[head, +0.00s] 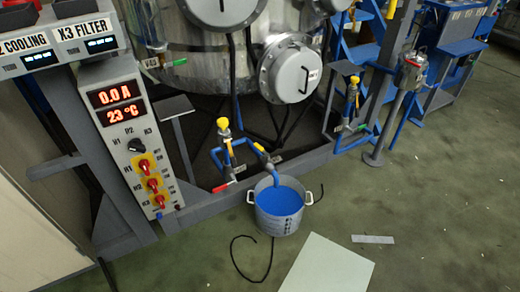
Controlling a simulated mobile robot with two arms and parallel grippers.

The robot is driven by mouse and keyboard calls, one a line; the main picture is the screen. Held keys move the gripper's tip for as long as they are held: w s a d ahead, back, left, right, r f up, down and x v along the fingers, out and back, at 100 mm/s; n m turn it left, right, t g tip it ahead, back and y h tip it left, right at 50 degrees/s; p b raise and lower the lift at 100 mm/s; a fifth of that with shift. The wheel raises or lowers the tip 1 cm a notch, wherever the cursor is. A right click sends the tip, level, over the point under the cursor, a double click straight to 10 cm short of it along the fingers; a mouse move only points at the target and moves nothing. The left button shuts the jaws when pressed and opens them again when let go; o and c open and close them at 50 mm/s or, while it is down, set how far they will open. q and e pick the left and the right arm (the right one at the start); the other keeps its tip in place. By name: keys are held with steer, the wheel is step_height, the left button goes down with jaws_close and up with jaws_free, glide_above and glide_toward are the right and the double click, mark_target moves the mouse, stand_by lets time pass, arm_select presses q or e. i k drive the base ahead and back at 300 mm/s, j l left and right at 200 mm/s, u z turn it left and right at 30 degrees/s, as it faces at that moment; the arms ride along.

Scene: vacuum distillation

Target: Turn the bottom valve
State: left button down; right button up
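A large steel tank (200,40) stands at the top centre. Yellow valve knobs (223,124) sit higher on the same pipes. I cannot tell which of these is the bottom valve. A blue pipe ends over a grey pot (279,222) with blue contents, on the floor. Another green-handled valve (180,62) is on the tank's left side. Neither of my grippers is in view.
A control panel (128,140) on the left reads 0.0 A and 23 °C and has several red switches. A grey frame beam (235,190) runs behind the pot. A black cable (250,275) lies on the floor. The floor at the right is largely clear.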

mark_target(262, 151)
steer(key=i, duration=0.65)
steer(key=i+l+z, duration=0.1)
steer(key=i+l, duration=0.3)
steer(key=i+l+z, duration=0.15)
steer(key=i+l, duration=0.15)
steer(key=i, duration=0.3)
